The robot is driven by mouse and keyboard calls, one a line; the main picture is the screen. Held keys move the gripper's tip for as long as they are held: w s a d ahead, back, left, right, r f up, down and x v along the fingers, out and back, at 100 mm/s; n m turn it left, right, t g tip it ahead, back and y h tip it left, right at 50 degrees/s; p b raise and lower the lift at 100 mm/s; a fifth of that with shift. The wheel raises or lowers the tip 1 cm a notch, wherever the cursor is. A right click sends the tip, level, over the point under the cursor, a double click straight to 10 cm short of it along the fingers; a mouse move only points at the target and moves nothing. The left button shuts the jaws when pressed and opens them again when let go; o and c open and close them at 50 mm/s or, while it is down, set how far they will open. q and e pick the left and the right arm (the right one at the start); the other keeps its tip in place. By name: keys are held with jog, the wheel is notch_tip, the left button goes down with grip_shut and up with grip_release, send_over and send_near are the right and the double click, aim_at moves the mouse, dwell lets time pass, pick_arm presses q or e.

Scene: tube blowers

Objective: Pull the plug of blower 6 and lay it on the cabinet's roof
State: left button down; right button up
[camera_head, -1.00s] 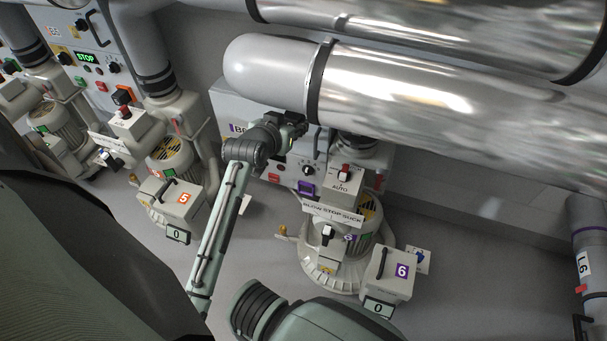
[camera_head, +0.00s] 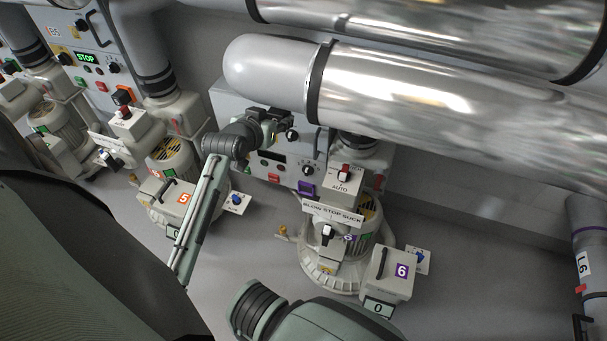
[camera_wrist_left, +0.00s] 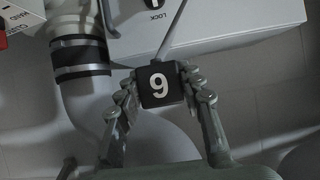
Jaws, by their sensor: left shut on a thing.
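My left gripper (camera_head: 280,119) is in front of the upper part of blower 6's pale grey cabinet (camera_head: 230,108), below the big silver pipe. In the left wrist view the gripper (camera_wrist_left: 160,92) is shut on a black square plug (camera_wrist_left: 158,86). Its white digit reads as 9 there, but the view seems upside down, so it may be a 6. A grey cable or rod runs up from the plug. The cabinet (camera_wrist_left: 215,30) is close behind it. In the head view the plug is mostly hidden by the fingers. My right gripper is not in view.
Blower 6 (camera_head: 335,265) stands on the floor before the cabinet, with a box marked 6 (camera_head: 388,272) beside it. Blower 5 (camera_head: 172,155) is to the left. The silver pipe (camera_head: 430,95) hangs over the cabinet and limits room above its roof.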

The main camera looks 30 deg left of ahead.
pick_arm(q)
jog(key=s+a+b, duration=0.1)
jog(key=s+a, duration=0.3)
jog(key=a, duration=1.3)
jog(key=shift+s+a, duration=0.15)
jog(key=shift+a, duration=0.15)
dwell(1.2)
jog(key=shift+w+a+b, duration=0.45)
jog(key=shift+w+a, duration=0.05)
jog(key=shift+w, duration=1.6)
jog(key=shift+w+a+b, duration=0.4)
jog(key=shift+w+a, duration=0.1)
jog(key=shift+w, duration=1.6)
jog(key=shift+w+a+b, duration=0.45)
jog(key=shift+w+a, duration=0.05)
jog(key=shift+w, duration=1.6)
jog(key=shift+f+b, duration=0.8)
jog(key=shift+f, duration=0.7)
